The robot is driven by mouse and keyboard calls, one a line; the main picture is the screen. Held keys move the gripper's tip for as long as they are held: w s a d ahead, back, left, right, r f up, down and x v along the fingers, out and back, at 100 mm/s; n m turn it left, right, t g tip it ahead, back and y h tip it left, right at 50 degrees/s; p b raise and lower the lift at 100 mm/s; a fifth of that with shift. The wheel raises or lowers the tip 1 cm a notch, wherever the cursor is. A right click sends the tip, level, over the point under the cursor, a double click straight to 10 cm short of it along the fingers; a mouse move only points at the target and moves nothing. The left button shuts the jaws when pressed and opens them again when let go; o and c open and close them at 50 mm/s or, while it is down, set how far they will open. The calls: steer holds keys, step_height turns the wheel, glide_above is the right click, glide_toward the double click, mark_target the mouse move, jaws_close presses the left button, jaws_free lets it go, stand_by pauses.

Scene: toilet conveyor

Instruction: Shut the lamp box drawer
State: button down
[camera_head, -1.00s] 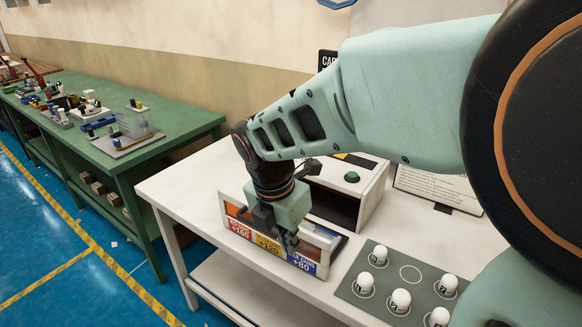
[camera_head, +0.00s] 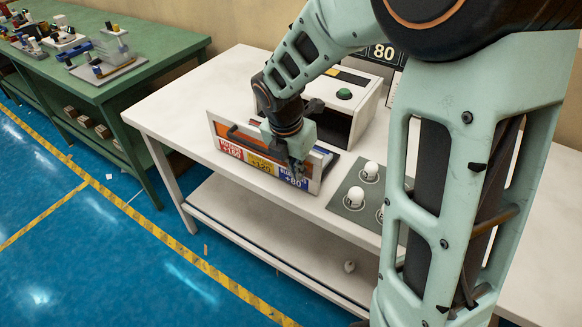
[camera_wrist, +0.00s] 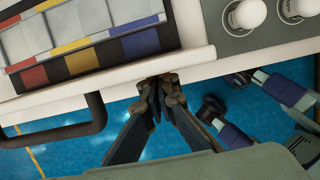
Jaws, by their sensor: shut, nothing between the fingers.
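The lamp box (camera_head: 345,88) is white with a green button and stands on the white table. Its drawer (camera_head: 225,128) sticks out toward the table's front edge, open. The wrist view shows coloured sections (camera_wrist: 80,35) inside the drawer. My gripper (camera_head: 298,178) is shut and empty, at the right part of the drawer front by the blue label. In the wrist view its fingertips (camera_wrist: 160,82) are close against the front panel's edge; contact is unclear.
A grey mat (camera_head: 350,190) with white bulbs lies right of the drawer. A green workbench (camera_head: 130,85) with models stands at left. Blue floor lies open in front.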

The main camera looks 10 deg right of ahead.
stand_by(0.3)
steer(key=shift+w+d+r+p, duration=0.1)
steer(key=shift+w+d+p, duration=0.25)
steer(key=shift+w+d, duration=0.05)
steer(key=w+d+p, duration=0.2)
steer(key=w+d, duration=0.1)
steer(key=w, duration=0.1)
steer(key=w+d+p, duration=0.3)
steer(key=w+d, duration=0.1)
steer(key=w, duration=0.1)
steer(key=w+d+p, duration=0.3)
steer(key=w+d, duration=0.1)
steer(key=w, duration=0.1)
steer(key=shift+w, duration=0.1)
steer(key=shift+a, duration=0.15)
